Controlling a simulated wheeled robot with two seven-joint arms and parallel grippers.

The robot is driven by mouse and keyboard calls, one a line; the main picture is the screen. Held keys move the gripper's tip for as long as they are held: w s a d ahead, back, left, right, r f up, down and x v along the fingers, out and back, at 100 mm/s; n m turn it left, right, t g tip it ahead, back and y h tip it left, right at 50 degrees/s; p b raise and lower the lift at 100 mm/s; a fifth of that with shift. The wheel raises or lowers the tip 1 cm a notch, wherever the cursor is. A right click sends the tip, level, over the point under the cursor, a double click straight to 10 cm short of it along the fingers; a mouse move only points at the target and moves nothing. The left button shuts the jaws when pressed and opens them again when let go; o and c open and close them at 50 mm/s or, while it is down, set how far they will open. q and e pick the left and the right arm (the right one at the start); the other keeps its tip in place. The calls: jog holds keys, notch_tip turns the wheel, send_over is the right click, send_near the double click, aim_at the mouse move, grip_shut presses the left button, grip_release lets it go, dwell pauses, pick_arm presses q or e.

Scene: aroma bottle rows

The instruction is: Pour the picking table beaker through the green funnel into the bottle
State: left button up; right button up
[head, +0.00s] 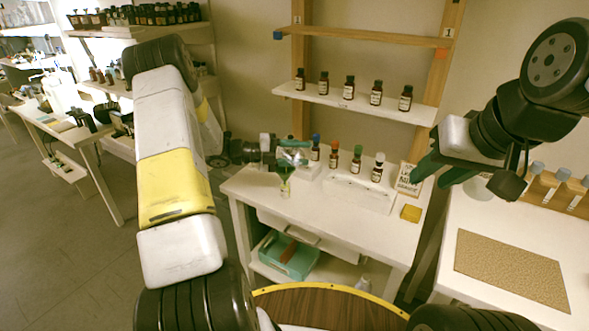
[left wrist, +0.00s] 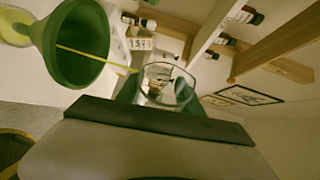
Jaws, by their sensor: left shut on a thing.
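My left gripper (head: 291,156) is over the white table, shut on a clear beaker (head: 293,152). In the left wrist view the beaker (left wrist: 165,85) sits between the green fingers. A thin yellow stream runs from the beaker's rim to the mouth of the green funnel (left wrist: 75,42). In the head view the funnel (head: 286,172) is small, just below the beaker, and partly covered. The bottle (head: 285,190) under it is small and hard to make out. My right gripper (head: 425,172) has green fingers and hangs at the right; its opening is unclear.
Several capped bottles stand on the white table (head: 340,212) beside a white tray (head: 357,194), with a printed card (head: 408,180) and a yellow block (head: 411,213). A shelf (head: 350,102) holds more bottles. A tan mat (head: 510,267) lies on the right table.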

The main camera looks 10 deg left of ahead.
pick_arm(q)
jog(key=shift+s+d+f+m+y, duration=0.2)
jog(key=shift+f+m+y, duration=0.2)
jog(key=shift+m, duration=0.5)
jog(key=m+y, duration=0.1)
jog(key=f+m, duration=0.1)
jog(key=m+t+y, duration=0.1)
jog(key=m, duration=0.1)
jog(key=shift+s+d+f+y, duration=0.3)
jog(key=shift+s+d, duration=0.05)
jog(key=shift+s+d+f+m+t+y, duration=0.25)
jog(key=shift+f+m+t+y, duration=0.1)
jog(key=shift+f+m, duration=0.3)
jog(key=shift+s+d+f+m+t+y, duration=0.3)
jog(key=shift+f+m+y, duration=0.1)
jog(key=shift+f+m, duration=0.25)
jog(key=shift+s+d+f+m+t+y, duration=0.25)
jog(key=shift+f+m+y, duration=0.1)
jog(key=shift+f+m, duration=0.3)
